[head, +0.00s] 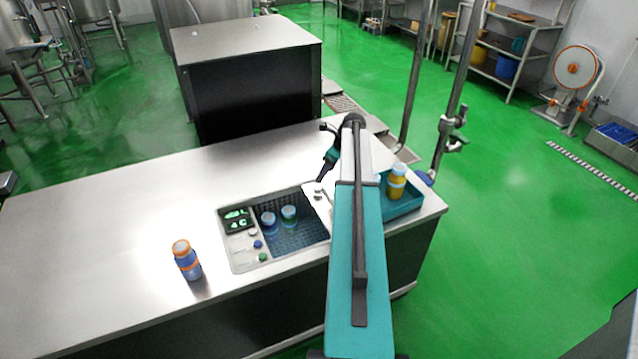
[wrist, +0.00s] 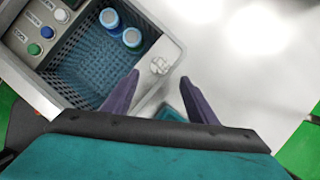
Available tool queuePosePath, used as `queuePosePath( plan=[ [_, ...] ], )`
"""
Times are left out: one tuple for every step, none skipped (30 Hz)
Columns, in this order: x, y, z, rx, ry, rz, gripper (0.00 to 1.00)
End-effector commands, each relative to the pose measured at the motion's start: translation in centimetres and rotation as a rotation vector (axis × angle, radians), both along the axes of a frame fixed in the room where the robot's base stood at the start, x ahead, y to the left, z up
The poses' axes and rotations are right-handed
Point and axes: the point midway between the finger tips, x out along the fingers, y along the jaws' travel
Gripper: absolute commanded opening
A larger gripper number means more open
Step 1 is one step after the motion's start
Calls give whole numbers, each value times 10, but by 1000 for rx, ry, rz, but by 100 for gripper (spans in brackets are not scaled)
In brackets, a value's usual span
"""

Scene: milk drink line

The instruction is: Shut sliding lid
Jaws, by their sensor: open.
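The sliding lid (head: 311,191) is a pale steel panel at the right end of the sunken bath; the bath is uncovered. My arm hides part of the lid in the head view. In the wrist view a small clear knob (wrist: 160,66) stands on the lid's strip. My gripper (wrist: 161,77) is open and empty, its two dark fingers pointing at the lid, with the knob appearing between the fingertips. I cannot tell whether they touch it. The bath (head: 294,238) holds a dark mesh basket with two blue-capped bottles (wrist: 121,28), and has a control panel (head: 240,222) on its left.
A blue bottle with an orange cap (head: 186,260) stands on the steel counter (head: 110,240), left of the bath. A teal tray (head: 403,207) with yellow bottles (head: 396,183) stands at the counter's right end, beside my arm. The counter's left part is clear.

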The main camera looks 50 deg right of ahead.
Motion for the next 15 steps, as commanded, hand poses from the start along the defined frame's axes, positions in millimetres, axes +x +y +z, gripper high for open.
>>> queuePosePath(
  plan=[
    [3, 0, -5, 2, 1, 1, 52],
    [4, 1, -9, 2, 1, 1, 52],
    [6, 1, -13, 2, 1, 1, 52],
    [7, 1, -16, 2, 1, 1, 52],
    [9, 1, -20, 1, 0, 0, 52],
    [10, 2, -24, 2, 1, 1, 52],
    [12, 2, -28, 2, 1, 1, 52],
    [13, 2, -31, 2, 1, 0, 52],
    [15, 2, -36, 2, 1, 1, 52],
    [17, 3, -39, 1, 0, 0, 52],
    [18, 3, -42, 2, 1, 1, 52],
    [20, 4, -47, 2, 1, 1, 52],
    [21, 4, -51, 2, 1, 1, 52],
    [22, 4, -53, 2, 1, 1, 52],
    [24, 4, -57, 1, 0, 0, 52]
  ],
)
